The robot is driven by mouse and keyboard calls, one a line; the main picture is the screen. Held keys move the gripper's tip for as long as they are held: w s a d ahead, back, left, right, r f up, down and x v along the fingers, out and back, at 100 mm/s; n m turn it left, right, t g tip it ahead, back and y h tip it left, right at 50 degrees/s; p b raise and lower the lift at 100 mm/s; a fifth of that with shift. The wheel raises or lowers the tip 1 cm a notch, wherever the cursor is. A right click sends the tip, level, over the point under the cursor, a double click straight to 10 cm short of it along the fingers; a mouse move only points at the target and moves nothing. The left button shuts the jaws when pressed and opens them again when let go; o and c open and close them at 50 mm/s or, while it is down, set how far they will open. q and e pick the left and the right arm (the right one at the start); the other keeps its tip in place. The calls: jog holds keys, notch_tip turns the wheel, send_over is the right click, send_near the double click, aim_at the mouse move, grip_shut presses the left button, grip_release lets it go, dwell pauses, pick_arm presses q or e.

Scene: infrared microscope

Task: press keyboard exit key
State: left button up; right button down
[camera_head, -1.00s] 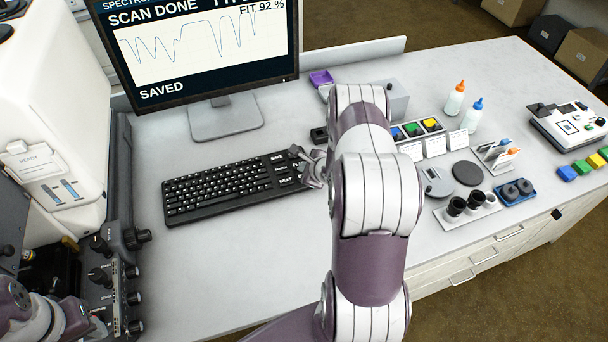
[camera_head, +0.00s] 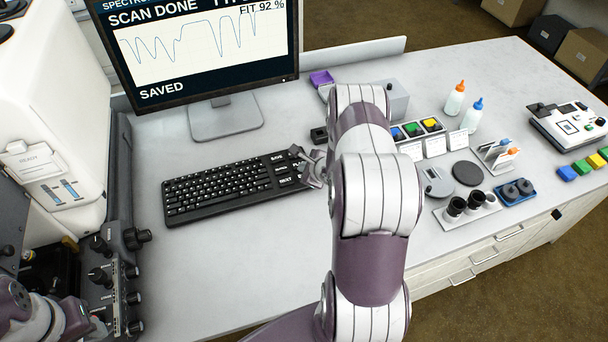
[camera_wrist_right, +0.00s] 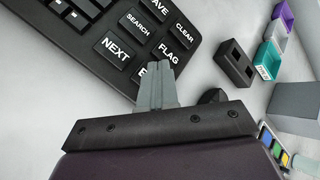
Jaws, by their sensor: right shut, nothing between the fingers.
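The black keyboard (camera_head: 215,190) lies on the bench in front of the monitor, with large labelled keys at its right end. In the right wrist view, the keys NEXT (camera_wrist_right: 117,48), SEARCH, FLAG (camera_wrist_right: 168,55) and CLEAR can be read. A key whose label starts with E (camera_wrist_right: 141,73) is mostly hidden behind my right fingers. My right gripper (camera_wrist_right: 158,68) is shut and empty, its tips over the keyboard between that key and FLAG. I cannot tell if they touch. In the head view my right gripper (camera_head: 308,165) is partly hidden by my arm. My left arm shows at the lower left; its jaws are unclear.
The monitor (camera_head: 200,50) reads "SCAN DONE" and "SAVED". A small black block (camera_head: 319,135) lies behind the keyboard's right end. Bottles, coloured blocks and dark jars stand to the right of my right arm. The bench in front of the keyboard is clear.

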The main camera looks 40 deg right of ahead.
jog(key=shift+f, duration=0.15)
jog(key=shift+f, duration=0.25)
jog(key=shift+f, duration=0.4)
dwell(0.7)
jog(key=shift+r, duration=0.1)
jog(key=shift+r+p, duration=0.7)
jog(key=shift+p, duration=0.1)
jog(key=shift+r, duration=0.1)
notch_tip(320, 180, up, 5)
jog(key=p, duration=0.5)
dwell(0.7)
